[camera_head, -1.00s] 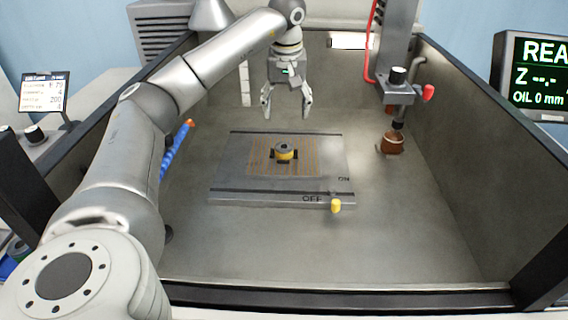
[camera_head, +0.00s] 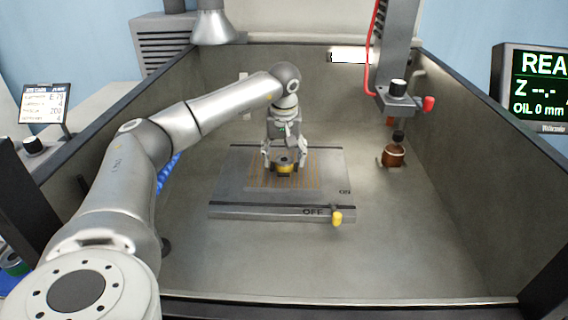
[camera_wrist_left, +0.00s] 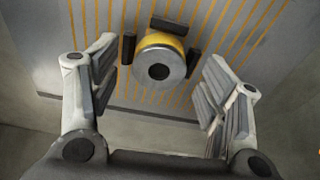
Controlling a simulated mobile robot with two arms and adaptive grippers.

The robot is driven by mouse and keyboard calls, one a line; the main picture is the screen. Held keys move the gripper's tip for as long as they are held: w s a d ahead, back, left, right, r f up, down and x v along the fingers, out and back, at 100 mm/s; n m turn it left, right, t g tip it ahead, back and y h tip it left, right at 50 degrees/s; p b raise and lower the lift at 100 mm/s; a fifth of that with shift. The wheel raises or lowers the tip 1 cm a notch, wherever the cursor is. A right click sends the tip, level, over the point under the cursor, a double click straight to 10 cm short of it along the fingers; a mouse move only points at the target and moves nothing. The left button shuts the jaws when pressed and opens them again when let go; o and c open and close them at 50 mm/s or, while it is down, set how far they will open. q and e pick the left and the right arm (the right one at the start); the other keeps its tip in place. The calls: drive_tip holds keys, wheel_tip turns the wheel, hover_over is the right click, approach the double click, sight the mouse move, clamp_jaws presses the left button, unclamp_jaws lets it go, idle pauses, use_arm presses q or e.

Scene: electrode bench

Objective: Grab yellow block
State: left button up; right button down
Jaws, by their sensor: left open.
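The yellow block (camera_head: 285,168) is a short round piece with a grey metal top and a dark hole in its centre. It sits on the orange-striped plate (camera_head: 311,172) among small black stops. In the left wrist view the yellow block (camera_wrist_left: 161,58) lies between and just beyond the fingers, with its yellow side showing at the top. My left gripper (camera_head: 283,160) is open and points down right at the block, its fingers on either side. The left gripper (camera_wrist_left: 152,95) shows no visible contact with it. My right gripper is not in view.
The plate has a yellow knob (camera_head: 336,217) at its front edge near ON and OFF marks. A brown electrode (camera_head: 393,156) hangs from the machine head at right. High tank walls surround the plate. A blue hose (camera_head: 168,171) lies at left. The floor at front right is clear.

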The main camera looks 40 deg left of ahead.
use_arm(q)
drive_tip(key=shift+w+f, duration=0.1)
drive_tip(key=shift+f, duration=0.35)
drive_tip(key=shift+c, duration=0.2)
drive_tip(key=c, duration=1.2)
drive_tip(key=shift+r, duration=0.1)
drive_tip(key=shift+c, duration=1.1)
drive_tip(key=shift+r, duration=0.15)
